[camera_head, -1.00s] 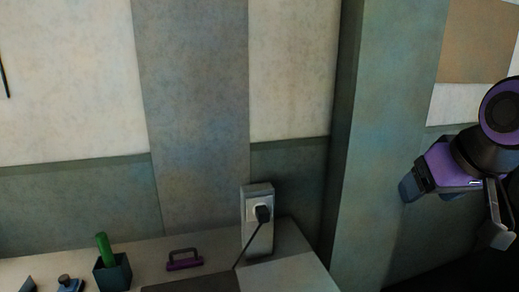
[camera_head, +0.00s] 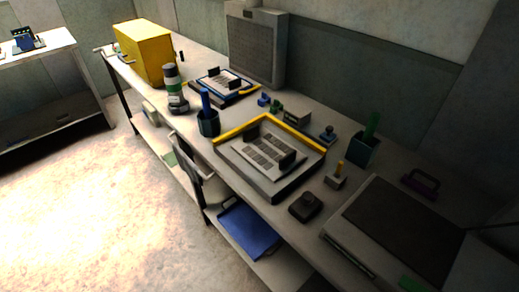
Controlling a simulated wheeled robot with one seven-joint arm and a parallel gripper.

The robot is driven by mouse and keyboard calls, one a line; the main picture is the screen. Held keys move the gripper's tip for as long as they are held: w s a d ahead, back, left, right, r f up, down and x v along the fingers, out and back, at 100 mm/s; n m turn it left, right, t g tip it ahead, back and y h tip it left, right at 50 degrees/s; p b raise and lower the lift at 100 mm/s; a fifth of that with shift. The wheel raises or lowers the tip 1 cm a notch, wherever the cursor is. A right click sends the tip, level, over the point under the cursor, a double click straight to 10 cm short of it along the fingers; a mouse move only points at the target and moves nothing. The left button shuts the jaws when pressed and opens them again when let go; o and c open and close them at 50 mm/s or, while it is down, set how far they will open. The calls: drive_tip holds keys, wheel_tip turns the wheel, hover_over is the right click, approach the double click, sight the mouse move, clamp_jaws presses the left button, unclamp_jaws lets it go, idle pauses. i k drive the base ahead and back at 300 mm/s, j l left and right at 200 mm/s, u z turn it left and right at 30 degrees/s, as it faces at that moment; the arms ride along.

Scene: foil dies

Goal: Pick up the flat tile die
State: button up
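My gripper does not show in the head camera view. I cannot tell which object is the flat tile die. Several small pieces lie on the long workbench (camera_head: 225,165): a blue knobbed piece (camera_head: 328,134), a grey block with an orange-yellow peg (camera_head: 336,178), a dark block with a round top (camera_head: 305,206), a purple handled piece (camera_head: 421,183) and a small blue piece (camera_head: 263,100) beside a green one (camera_head: 277,105). A grey box-like piece (camera_head: 297,116) stands near them.
A yellow-edged tray (camera_head: 268,188) holds grey plates. A dark-topped machine (camera_head: 405,235) fills the right end. Cups (camera_head: 362,150) (camera_head: 208,123), a yellow box (camera_head: 145,50) and a grey panelled unit (camera_head: 255,45) stand on the bench. The floor (camera_head: 80,200) at left is clear.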

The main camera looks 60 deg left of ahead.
sight(274, 157)
drive_tip(key=u, duration=0.5)
drive_tip(key=k+u, duration=0.15)
drive_tip(key=u, duration=0.3)
drive_tip(key=k+u, duration=0.1)
drive_tip(key=u, duration=0.85)
drive_tip(key=i+j+z, duration=0.3)
drive_tip(key=i+j, duration=0.15)
drive_tip(key=j, duration=0.2)
drive_tip(key=i+j+z, duration=0.15)
drive_tip(key=j, duration=0.2)
drive_tip(key=i+j+z, duration=0.3)
drive_tip(key=j, duration=0.45)
drive_tip(key=i+j+z, duration=0.15)
drive_tip(key=j, duration=0.25)
drive_tip(key=i, duration=0.05)
